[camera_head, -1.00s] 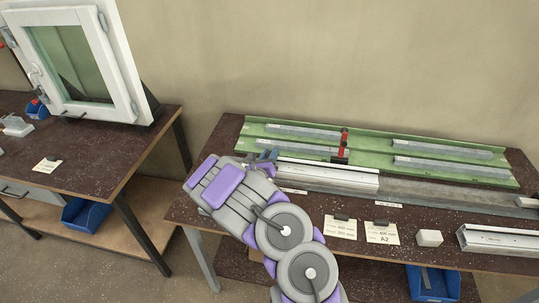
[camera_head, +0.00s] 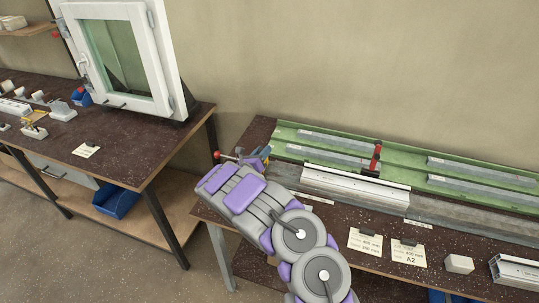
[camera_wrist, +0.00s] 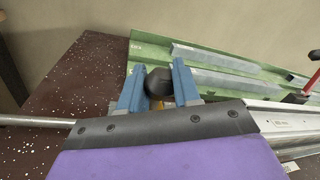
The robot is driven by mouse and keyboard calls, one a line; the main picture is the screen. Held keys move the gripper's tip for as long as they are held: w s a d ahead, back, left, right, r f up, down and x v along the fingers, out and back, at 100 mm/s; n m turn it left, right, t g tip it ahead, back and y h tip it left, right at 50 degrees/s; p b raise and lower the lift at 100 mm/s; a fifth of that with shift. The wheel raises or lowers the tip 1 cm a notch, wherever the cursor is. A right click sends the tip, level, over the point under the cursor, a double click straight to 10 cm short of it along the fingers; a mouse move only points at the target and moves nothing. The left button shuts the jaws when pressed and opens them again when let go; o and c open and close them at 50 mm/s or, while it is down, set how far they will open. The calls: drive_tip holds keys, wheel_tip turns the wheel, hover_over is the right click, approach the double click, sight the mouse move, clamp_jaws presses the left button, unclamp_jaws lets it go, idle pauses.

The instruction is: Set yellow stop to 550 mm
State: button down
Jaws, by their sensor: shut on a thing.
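My gripper (camera_head: 257,158) is at the left end of the clamp bench, left of the white profile. In the wrist view its two blue fingers (camera_wrist: 158,88) are shut around a dark round knob (camera_wrist: 159,82). A small patch of yellow, which looks like the yellow stop (camera_wrist: 168,104), shows just below the knob; my wrist hides most of it. The white profile (camera_head: 355,186) lies along the grey rail (camera_head: 440,212), apart from my gripper. No scale reading at the stop is legible.
A red clamp (camera_head: 376,157) stands behind the profile by the green tray (camera_head: 400,153) of grey bars. A red knob (camera_head: 216,155) on a rod is left of my gripper. Cards (camera_head: 365,242), a white block (camera_head: 459,264) and another profile (camera_head: 518,271) lie in front.

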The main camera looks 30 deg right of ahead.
drive_tip(key=shift+w+r, duration=0.15)
drive_tip(key=shift+r, duration=0.25)
drive_tip(key=c, duration=1)
unclamp_jaws()
drive_tip(key=shift+c, duration=0.2)
drive_tip(key=shift+o, duration=1)
drive_tip(key=shift+a+f, duration=0.1)
drive_tip(key=shift+f, duration=0.1)
drive_tip(key=p+v, duration=0.3)
drive_tip(key=v, duration=1.4)
drive_tip(key=shift+s+a+p, duration=0.15)
drive_tip(key=shift+s+p, duration=0.1)
drive_tip(key=shift+p, duration=0.05)
